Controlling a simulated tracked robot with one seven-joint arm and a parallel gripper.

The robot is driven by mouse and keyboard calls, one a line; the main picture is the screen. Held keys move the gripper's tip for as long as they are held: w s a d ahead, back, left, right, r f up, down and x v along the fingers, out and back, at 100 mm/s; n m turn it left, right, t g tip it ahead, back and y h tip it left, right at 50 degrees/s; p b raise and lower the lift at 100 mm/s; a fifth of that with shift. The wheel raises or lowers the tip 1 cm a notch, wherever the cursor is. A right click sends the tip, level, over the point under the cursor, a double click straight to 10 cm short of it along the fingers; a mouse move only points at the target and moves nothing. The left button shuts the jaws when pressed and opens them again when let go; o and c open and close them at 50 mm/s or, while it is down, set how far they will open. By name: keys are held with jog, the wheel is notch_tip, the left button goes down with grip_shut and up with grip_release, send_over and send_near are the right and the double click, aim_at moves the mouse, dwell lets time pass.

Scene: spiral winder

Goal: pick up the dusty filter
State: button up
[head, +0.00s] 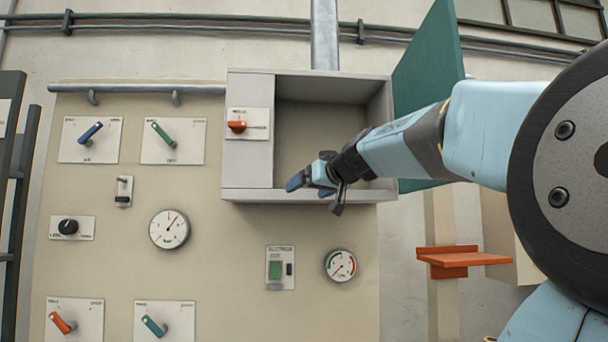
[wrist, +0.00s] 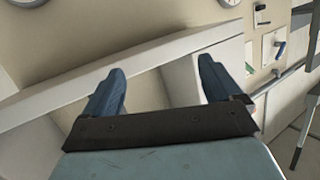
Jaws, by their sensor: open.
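I cannot make out a dusty filter in either view. The grey cabinet (head: 250,195) on the wall panel has its green door (head: 430,85) swung open to the right. The visible part of its inside looks bare, and my arm hides the lower right of the opening. My gripper (head: 312,190) is in front of the cabinet's lower edge. In the wrist view my gripper (wrist: 160,72) has its two blue fingers apart with nothing held between them. A pale cabinet edge (wrist: 130,75) runs behind the fingers.
The panel (head: 110,270) below and left carries several levers, gauges and switches. An orange shelf (head: 463,257) at right looks empty. A vertical pipe (head: 324,35) meets the cabinet top.

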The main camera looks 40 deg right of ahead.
jog(key=s+d+r+m+t+h, duration=0.15)
jog(key=d+r+h, duration=0.25)
jog(key=d+r, duration=0.7)
jog(key=x, duration=1.3)
jog(key=shift+d+r+t, duration=0.2)
jog(key=shift+r+t, duration=0.15)
jog(key=shift+r, duration=0.05)
jog(key=c, duration=1.2)
